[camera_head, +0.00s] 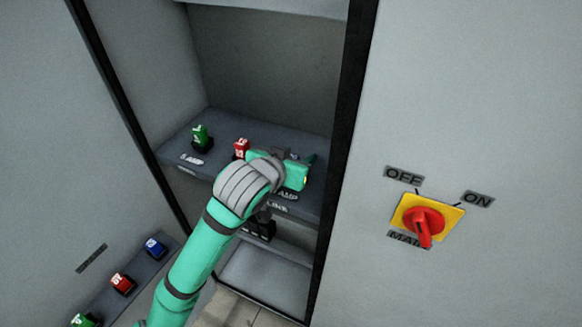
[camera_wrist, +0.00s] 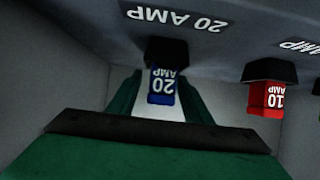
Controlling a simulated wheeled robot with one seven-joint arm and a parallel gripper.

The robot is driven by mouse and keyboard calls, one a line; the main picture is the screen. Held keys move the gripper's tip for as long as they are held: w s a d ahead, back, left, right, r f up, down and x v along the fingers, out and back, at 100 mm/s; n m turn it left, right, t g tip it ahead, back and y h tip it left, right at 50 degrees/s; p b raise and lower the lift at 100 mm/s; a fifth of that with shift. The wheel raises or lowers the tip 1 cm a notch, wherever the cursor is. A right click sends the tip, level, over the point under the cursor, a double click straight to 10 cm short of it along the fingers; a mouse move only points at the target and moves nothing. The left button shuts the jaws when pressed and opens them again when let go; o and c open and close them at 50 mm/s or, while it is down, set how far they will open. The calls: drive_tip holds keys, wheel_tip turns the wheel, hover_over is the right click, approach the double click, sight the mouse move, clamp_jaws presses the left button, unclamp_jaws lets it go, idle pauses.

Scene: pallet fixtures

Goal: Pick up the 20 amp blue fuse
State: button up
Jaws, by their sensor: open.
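The 20 amp blue fuse (camera_wrist: 162,86) shows in the wrist view, in a black holder (camera_wrist: 167,50) beside a 20 AMP label. Its lettering reads upside down. My gripper (camera_wrist: 160,80) is open, with one green finger on each side of the fuse. Whether the fingers touch it cannot be told. In the head view my gripper (camera_head: 306,163) is over the right end of the cabinet shelf (camera_head: 228,130) and hides this fuse.
On the shelf stand a red 10 amp fuse (camera_head: 241,149) and a green fuse (camera_head: 201,138). A lower left ledge holds another blue fuse (camera_head: 155,246), a red one (camera_head: 122,284) and a green one (camera_head: 82,320). A red rotary switch (camera_head: 424,222) is at right. Cabinet walls enclose the shelf.

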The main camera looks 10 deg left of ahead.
clamp_jaws()
drive_tip(key=shift+r, duration=0.1)
